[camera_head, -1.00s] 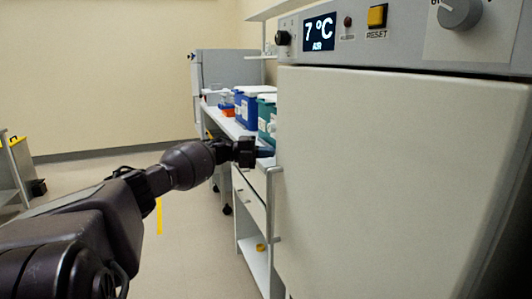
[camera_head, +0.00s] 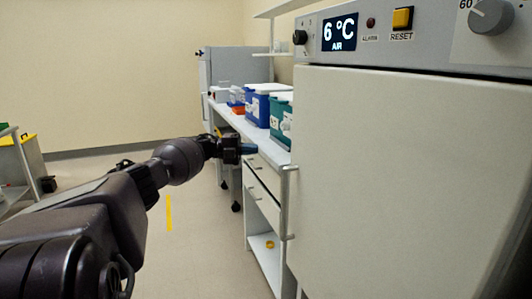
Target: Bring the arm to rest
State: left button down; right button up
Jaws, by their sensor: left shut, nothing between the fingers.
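My left arm comes in from the lower left and reaches toward the middle of the head view. Its gripper (camera_head: 249,149) is shut with nothing in it. It is in front of the side bench and left of the white cabinet door's handle (camera_head: 288,200), apart from the handle in the picture. My right gripper is not in view.
A large white cabinet (camera_head: 410,180) with a "6 °C AIR" display (camera_head: 340,32) fills the right. Behind it a bench (camera_head: 228,118) carries blue (camera_head: 262,103) and teal boxes (camera_head: 281,120). A cart (camera_head: 10,165) stands far left. Floor between is clear.

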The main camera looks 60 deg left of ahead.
pick_arm(q)
jog(key=shift+s+a+b, duration=0.15)
jog(key=shift+s+a, duration=0.3)
jog(key=shift+a, duration=0.15)
jog(key=shift+s+a+b, duration=0.15)
jog(key=shift+s+a, duration=0.25)
jog(key=shift+a, duration=0.2)
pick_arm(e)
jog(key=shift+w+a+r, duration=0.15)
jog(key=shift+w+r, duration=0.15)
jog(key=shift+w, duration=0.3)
